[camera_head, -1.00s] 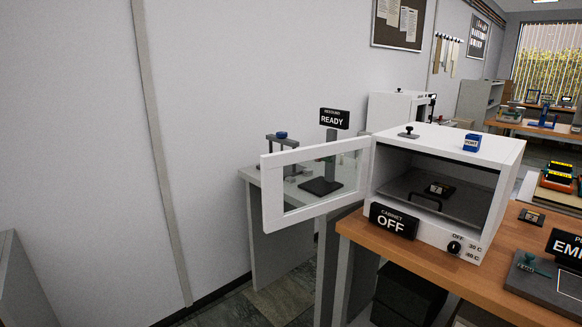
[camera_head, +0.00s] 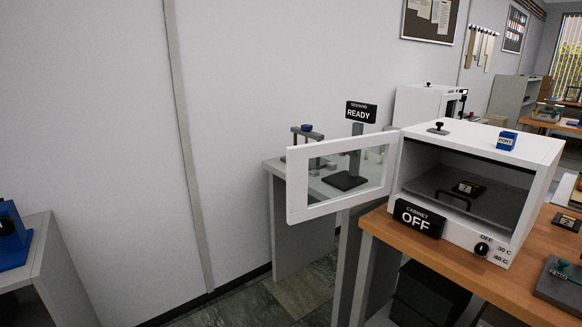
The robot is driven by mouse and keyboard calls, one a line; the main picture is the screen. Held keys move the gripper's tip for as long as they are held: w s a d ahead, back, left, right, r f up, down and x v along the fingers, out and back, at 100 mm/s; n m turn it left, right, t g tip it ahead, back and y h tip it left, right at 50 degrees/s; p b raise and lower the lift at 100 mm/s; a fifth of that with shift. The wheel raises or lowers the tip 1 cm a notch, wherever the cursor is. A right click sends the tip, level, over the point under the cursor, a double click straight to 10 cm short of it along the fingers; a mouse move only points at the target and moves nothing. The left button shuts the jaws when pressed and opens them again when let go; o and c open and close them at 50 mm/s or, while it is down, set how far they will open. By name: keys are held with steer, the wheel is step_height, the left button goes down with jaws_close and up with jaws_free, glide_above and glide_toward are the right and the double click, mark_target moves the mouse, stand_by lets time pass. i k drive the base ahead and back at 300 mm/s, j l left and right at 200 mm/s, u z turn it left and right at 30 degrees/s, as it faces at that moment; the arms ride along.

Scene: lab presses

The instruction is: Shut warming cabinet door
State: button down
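The white warming cabinet (camera_head: 519,150) stands on the wooden bench at the right of the head view. Its door (camera_head: 297,188), a white frame around a clear pane, is hinged on the cabinet's left side and stands wide open, swung out to the left past the bench edge. Inside, a dark shelf (camera_head: 428,187) with a handle (camera_head: 453,199) holds a small dark block marked 7 (camera_head: 467,188). A black sign reading CABINET OFF (camera_head: 418,218) is at the front, left of the dial (camera_head: 482,248). My gripper is not in view.
The wooden bench (camera_head: 400,244) has a dark box (camera_head: 428,294) beneath it. A grey table (camera_head: 281,170) with a READY sign (camera_head: 361,112) stands behind the door. A grey stand with a blue device (camera_head: 10,235) is at the left. Open floor (camera_head: 285,300) lies between.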

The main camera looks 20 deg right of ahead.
mark_target(297, 210)
steer(key=i+j+z, duration=0.2)
steer(key=i, duration=0.35)
steer(key=i+j+z, duration=0.25)
steer(key=i, duration=0.25)
steer(key=i+j+z, duration=0.1)
steer(key=i, duration=0.35)
steer(key=i+j+z, duration=0.1)
steer(key=i+j, duration=0.2)
steer(key=i+j+z, duration=0.1)
steer(key=i+j, duration=0.15)
steer(key=i, duration=0.25)
